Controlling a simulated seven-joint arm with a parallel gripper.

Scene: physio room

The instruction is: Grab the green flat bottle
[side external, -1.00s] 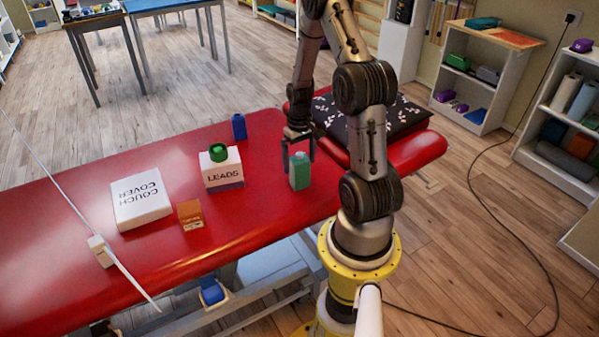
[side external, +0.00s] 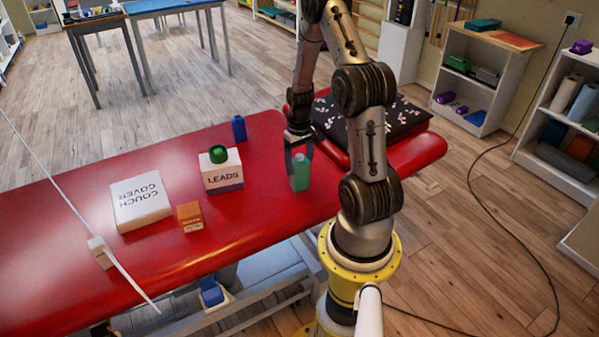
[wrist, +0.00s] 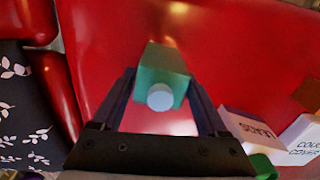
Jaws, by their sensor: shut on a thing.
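The green flat bottle (side external: 300,174) stands upright near the right part of the red couch. It has a light cap, seen from above in the wrist view (wrist: 160,97). My gripper (side external: 299,167) is lowered over the bottle, with one finger on each side of it. In the wrist view my gripper (wrist: 163,92) has the bottle between its two dark fingers, and the jaws are shut on it. The bottle's base appears to be at the couch surface; I cannot tell whether it is lifted.
A white LEADS box (side external: 222,172) with a green roll (side external: 218,154) on top stands left of the bottle. A blue bottle (side external: 239,128), an orange box (side external: 190,217) and a COUCH COVER box (side external: 141,202) are further left. A patterned dark pillow (side external: 392,117) lies behind my arm.

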